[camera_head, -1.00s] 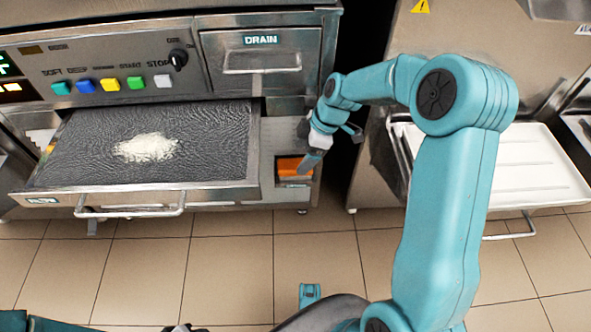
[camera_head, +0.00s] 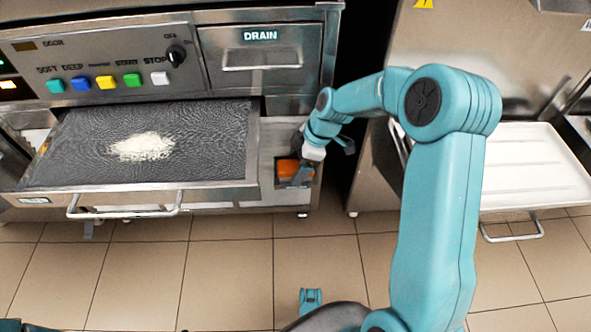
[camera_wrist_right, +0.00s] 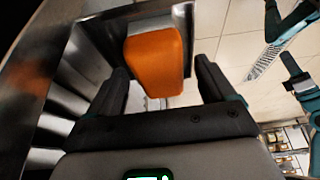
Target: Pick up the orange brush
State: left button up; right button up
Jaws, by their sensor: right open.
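The orange brush (camera_head: 287,168) sits in a small metal holder (camera_head: 297,186) on the right of the machine's front, beside the filter drawer. In the right wrist view the orange brush (camera_wrist_right: 156,62) shows as a rounded orange block just beyond the jaws. My right gripper (camera_head: 302,174) is at the holder, right by the brush, and partly covers it in the head view. In the right wrist view the right gripper (camera_wrist_right: 163,80) is open, with one finger to each side of the brush's lower part. I cannot tell whether the fingers touch it. My left gripper is not in view.
The open filter drawer (camera_head: 222,170) holds a heap of white powder (camera_head: 142,147) and lies left of the holder. A drain drawer (camera_head: 262,70) is above. A white tray (camera_head: 530,160) stands at the right. The tiled floor (camera_head: 230,260) in front is clear.

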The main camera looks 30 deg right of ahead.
dwell(0.3)
jog(key=c, duration=1.1)
jog(key=shift+r, duration=0.15)
jog(key=r+p, duration=0.1)
jog(key=r, duration=0.1)
jog(key=r+p, duration=0.1)
jog(key=r, duration=0.2)
jog(key=s+r+p, duration=0.1)
jog(key=r+p, duration=0.1)
jog(key=shift+a+r, duration=0.25)
jog(key=shift+a, duration=0.05)
jog(key=s+a, duration=0.3)
jog(key=s, duration=0.2)
jog(key=s+a+p, duration=0.1)
jog(key=s+a, duration=0.2)
jog(key=s, duration=0.2)
jog(key=s+a, duration=0.4)
jog(key=s, duration=0.2)
jog(key=shift+f, duration=0.2)
